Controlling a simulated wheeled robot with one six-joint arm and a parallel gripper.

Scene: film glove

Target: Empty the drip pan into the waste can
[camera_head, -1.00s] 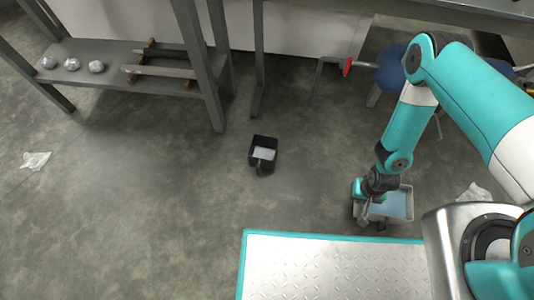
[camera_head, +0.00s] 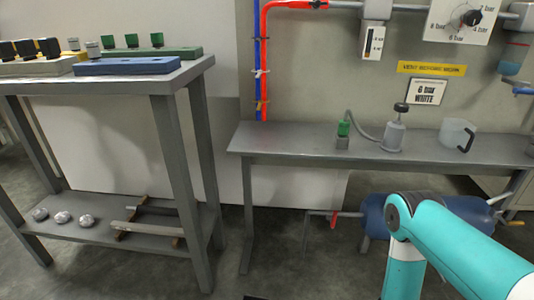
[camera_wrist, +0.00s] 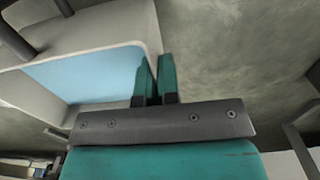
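The drip pan (camera_wrist: 152,25) is a pale grey tray with light blue liquid (camera_wrist: 85,72), seen in the wrist view. My gripper (camera_wrist: 155,75) has its teal fingers on either side of the pan's wall, one inside and one outside, with a narrow gap filled by the wall. It looks shut on that wall. Whether the pan rests on the floor or is raised, I cannot tell. In the head view my gripper and the pan are below the frame. The dark waste can is out of view, except perhaps a dark sliver at the bottom edge.
A grey bench (camera_head: 290,140) holds a green-topped part, a pump-like vessel and a clear jug (camera_head: 457,135). A blue tank (camera_head: 400,215) with a red-handled valve (camera_head: 335,218) sits beneath. A shelved table (camera_head: 110,232) stands left. Floor shows between them.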

